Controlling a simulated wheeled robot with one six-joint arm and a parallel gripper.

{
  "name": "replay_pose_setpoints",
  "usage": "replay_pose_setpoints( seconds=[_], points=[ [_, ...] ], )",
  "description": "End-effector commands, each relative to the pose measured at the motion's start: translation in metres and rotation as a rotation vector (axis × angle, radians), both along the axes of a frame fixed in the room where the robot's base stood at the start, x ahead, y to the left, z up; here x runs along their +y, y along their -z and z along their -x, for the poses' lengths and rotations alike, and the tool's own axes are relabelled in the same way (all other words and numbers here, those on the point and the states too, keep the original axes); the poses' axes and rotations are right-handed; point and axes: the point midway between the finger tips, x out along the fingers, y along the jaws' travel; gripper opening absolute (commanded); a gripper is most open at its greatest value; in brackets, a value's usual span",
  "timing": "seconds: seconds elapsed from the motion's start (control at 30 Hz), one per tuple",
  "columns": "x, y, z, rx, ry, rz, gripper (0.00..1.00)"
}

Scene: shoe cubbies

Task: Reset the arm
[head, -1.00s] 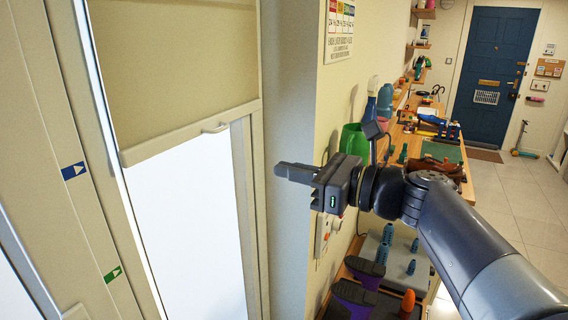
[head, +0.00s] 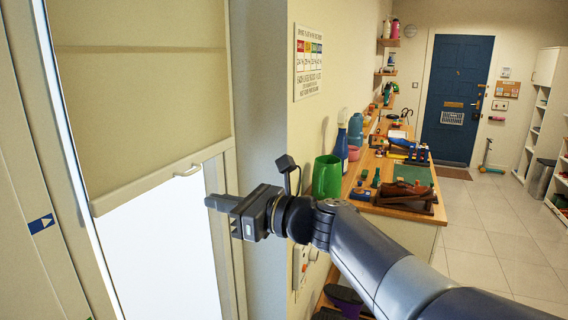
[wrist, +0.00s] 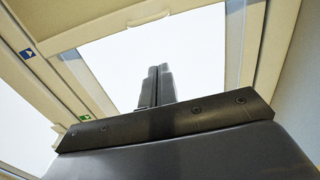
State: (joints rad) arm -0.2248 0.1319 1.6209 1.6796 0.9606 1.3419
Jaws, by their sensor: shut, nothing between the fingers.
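My gripper (head: 222,203) is shut and empty, with its fingers together and pointing left in the head view. It is held up in front of the bright window and its frame, beside the wall corner. In the wrist view the closed fingers (wrist: 156,86) point up the picture toward the white pane. My arm reaches in from the lower right of the head view. I cannot tell how far the fingertips are from the window frame.
The tan blind (head: 135,90) has a bottom rail with a small handle (head: 190,170). A wooden bench (head: 400,205) carries a green cup (head: 327,177), a blue spray bottle (head: 341,143) and tools. Clear tiled floor (head: 490,220) leads to a blue door (head: 455,95).

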Motion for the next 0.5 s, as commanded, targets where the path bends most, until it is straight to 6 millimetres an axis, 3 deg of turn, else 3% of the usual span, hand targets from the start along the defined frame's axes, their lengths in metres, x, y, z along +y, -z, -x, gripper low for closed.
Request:
replay_pose_setpoints(
  seconds=[0.07, 0.23, 0.5],
  points=[
    [0.014, -0.004, -0.005, 0.001, -0.004, 0.001, 0.0],
    [0.013, -0.027, 0.0, -0.002, -0.001, 0.001, 0.0],
    [0.014, -0.039, 0.002, 0.0, -0.001, 0.001, 0.0]
  ],
)
